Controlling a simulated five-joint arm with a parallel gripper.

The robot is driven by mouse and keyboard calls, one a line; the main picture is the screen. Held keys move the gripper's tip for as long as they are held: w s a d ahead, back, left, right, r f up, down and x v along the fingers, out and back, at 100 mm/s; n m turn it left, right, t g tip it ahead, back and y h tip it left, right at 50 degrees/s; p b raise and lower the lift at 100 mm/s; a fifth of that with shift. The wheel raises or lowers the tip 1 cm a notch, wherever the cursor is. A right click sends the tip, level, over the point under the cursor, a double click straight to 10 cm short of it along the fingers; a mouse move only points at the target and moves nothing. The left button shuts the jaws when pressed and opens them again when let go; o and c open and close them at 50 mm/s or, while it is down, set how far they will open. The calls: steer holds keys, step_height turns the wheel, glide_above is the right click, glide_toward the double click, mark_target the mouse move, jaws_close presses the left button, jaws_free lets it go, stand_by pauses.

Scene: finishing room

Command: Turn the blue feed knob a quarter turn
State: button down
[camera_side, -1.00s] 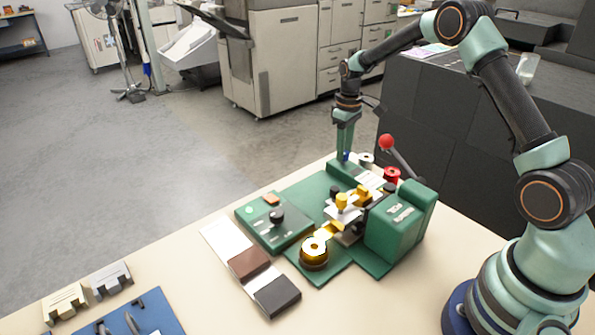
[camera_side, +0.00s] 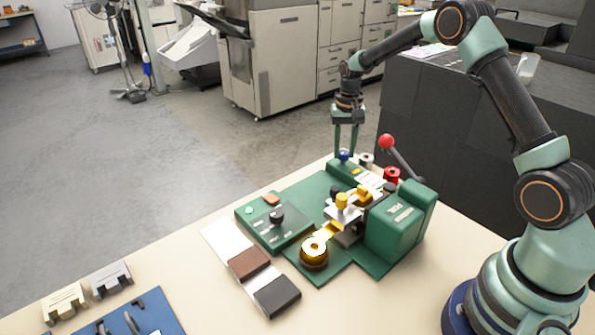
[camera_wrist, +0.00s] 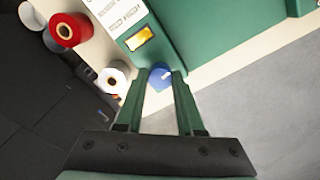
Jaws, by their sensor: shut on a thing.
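The blue feed knob (camera_side: 343,156) is at the far end of the green machine (camera_side: 299,190). In the wrist view the knob (camera_wrist: 158,78) shows between the two green fingertips, with a pale mark on its top. My gripper (camera_side: 345,152) points down over it, one finger on each side, shut on the knob. In the wrist view the fingers of my gripper (camera_wrist: 159,73) reach to its sides. The lower part of the knob is hidden.
A red-ball lever (camera_side: 386,142), a red spool (camera_side: 392,174) and a white spool (camera_side: 366,159) stand close to the right of the knob. A lit amber window (camera_wrist: 139,38) is beside it. The beige table (camera_side: 200,285) has free room at the front.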

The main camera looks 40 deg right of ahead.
mark_target(344, 152)
steer(key=shift+r+m, duration=0.1)
steer(key=shift+m, duration=0.5)
steer(key=c, duration=0.5)
jaws_free()
step_height(344, 152, up, 12)
steer(key=shift+r, duration=0.1)
